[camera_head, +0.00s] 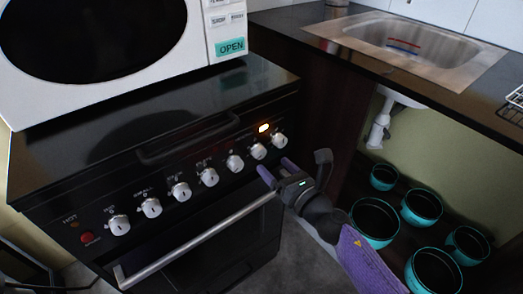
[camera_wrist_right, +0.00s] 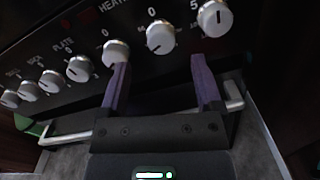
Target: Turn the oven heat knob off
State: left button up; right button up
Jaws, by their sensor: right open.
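The black oven front carries a row of silver knobs. The rightmost knob (camera_head: 279,139) shows beside a "5" in the right wrist view (camera_wrist_right: 214,18). The second knob from the right (camera_head: 258,151) shows beside a "0" in the wrist view (camera_wrist_right: 160,37). A partly readable "HEAT" label is above the third knob (camera_wrist_right: 116,51); which knob it belongs to I cannot tell. My right gripper (camera_head: 276,168) is open and empty, just in front of and below the right end of the row. In the wrist view its purple fingers (camera_wrist_right: 161,62) straddle the line to the second knob, apart from it.
The oven door handle (camera_head: 200,243) runs below the row, close to my right gripper. A white microwave (camera_head: 110,60) stands above the stove. A sink (camera_head: 415,42) and several teal pots (camera_head: 422,206) are at right.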

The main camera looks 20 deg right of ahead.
aim_at(262, 154)
jog(key=x, duration=0.5)
jog(key=shift+w+f+b, duration=0.1)
jog(key=shift+b, duration=0.3)
grip_shut()
